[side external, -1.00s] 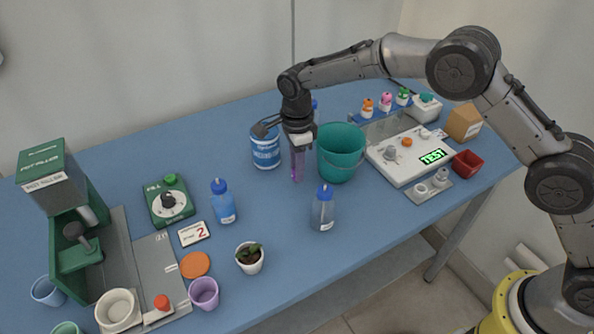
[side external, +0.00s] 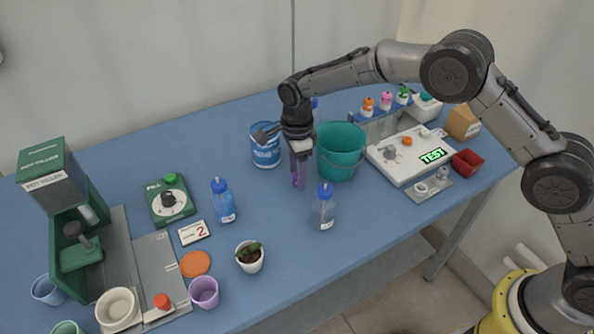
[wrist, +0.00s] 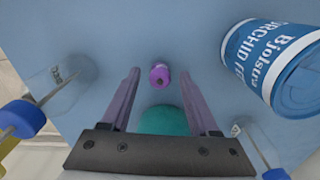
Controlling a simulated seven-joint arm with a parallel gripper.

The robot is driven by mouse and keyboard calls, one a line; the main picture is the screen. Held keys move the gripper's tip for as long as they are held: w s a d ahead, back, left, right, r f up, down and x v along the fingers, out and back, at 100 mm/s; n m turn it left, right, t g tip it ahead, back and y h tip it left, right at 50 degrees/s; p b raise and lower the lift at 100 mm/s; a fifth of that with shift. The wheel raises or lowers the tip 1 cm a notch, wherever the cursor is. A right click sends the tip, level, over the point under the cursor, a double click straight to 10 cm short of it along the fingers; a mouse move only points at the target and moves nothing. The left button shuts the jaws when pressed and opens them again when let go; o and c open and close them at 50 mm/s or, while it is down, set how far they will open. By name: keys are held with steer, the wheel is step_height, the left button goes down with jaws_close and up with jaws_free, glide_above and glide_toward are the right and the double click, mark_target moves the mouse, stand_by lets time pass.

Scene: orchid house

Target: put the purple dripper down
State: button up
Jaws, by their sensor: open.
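My gripper (wrist: 160,80) is open, with its two purplish fingers apart in the wrist view. The purple dripper (wrist: 160,76) shows end-on as a small purple round with a dark centre, between the fingertips with a gap on each side. In the side external view my gripper (side external: 299,155) points down over the blue table, just left of the teal bucket. The purple dripper (side external: 299,176) shows below it as a thin upright purple shape, hard to separate from the fingers. Whether its lower end touches the table is unclear.
The teal bucket (side external: 341,152) is close on the right. A blue-and-white can (side external: 265,146) stands close on the left. A clear blue-capped bottle (side external: 324,208) stands in front, and a blue bottle (side external: 223,201) further left. The table between is clear.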

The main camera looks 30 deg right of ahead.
step_height(320, 180, up, 12)
steer(key=shift+r, duration=0.15)
stand_by(0.3)
steer(key=s+d+r+n+t, duration=0.3)
steer(key=s+d+r+n, duration=0.6)
steer(key=s+d+r, duration=0.5)
steer(key=s+d+f+n+t, duration=0.1)
steer(key=s+d+n, duration=0.1)
steer(key=s, duration=0.5)
steer(key=s+d+f+n, duration=0.2)
steer(key=s+n, duration=0.3)
steer(key=s, duration=0.2)
steer(key=s+d+f+n+t, duration=0.1)
steer(key=s+d+n, duration=0.1)
steer(key=s, duration=0.5)
steer(key=shift+s+d+f+n+t, duration=0.25)
steer(key=shift+s+d+n+t, duration=0.05)
steer(key=shift+n, duration=0.6)
